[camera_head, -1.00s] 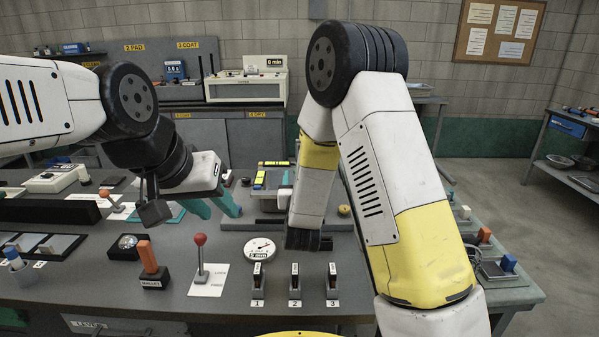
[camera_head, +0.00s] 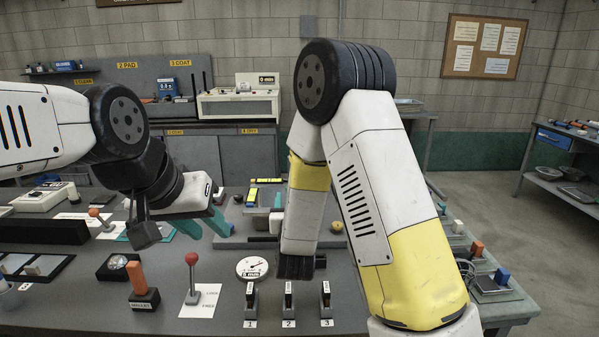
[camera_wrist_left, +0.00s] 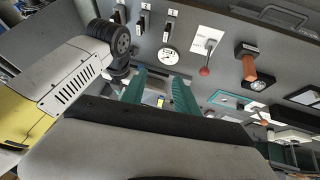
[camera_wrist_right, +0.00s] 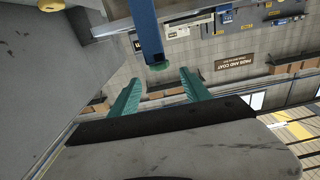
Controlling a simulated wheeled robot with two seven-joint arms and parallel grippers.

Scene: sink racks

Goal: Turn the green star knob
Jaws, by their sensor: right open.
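A small green piece (camera_wrist_right: 159,66) shows at the end of a blue post (camera_wrist_right: 146,28) in the right wrist view. It may be the green star knob; its star shape cannot be made out. My right gripper (camera_wrist_right: 157,90) is open, with the green piece just beyond its fingertips, seen between them and apart from them. In the head view my right fingers are hidden. My left gripper (camera_head: 208,226) is over the bench; in the left wrist view (camera_wrist_left: 158,88) its teal fingers are spread with nothing between them.
A red-ball lever (camera_head: 191,259), an orange-handled block (camera_head: 138,280), a dial (camera_head: 252,267) and three numbered switches (camera_head: 288,300) stand along the front of the bench. A white machine (camera_head: 238,105) stands at the back. Open floor lies to the right.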

